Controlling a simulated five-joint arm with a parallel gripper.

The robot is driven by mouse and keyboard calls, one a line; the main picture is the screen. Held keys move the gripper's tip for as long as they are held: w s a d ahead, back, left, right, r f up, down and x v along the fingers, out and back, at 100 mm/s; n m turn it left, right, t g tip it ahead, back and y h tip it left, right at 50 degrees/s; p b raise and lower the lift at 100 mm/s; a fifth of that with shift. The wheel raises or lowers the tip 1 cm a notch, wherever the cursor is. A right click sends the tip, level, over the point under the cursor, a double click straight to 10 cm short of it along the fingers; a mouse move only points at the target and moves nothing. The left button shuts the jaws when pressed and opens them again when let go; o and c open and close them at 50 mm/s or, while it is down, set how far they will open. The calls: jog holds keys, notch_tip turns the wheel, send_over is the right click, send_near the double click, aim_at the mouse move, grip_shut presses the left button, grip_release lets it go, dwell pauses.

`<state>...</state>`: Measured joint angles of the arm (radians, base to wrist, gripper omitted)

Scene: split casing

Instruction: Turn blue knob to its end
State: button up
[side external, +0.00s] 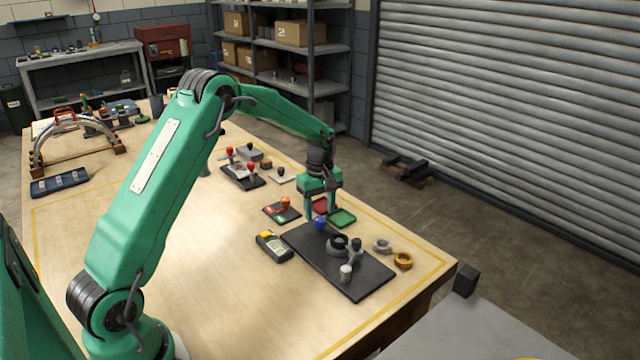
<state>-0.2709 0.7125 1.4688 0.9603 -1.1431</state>
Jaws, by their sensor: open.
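The blue knob (320,224) is small and rounded. It sits near the back left corner of a dark flat plate (362,286) on the wooden table. My gripper (320,212) points down just above and behind the knob in the side view, with its two fingers spread apart and nothing seen between them. I cannot tell whether a finger touches the knob. The knob's turning angle cannot be made out.
Black ring-shaped parts (338,245) and a pale cylinder (346,272) stand on the plate. A handheld meter (273,246) lies to its left. The table's left middle is clear.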

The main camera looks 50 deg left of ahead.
aim_at(320, 224)
jog(key=shift+f, duration=1.4)
jog(key=c, duration=1)
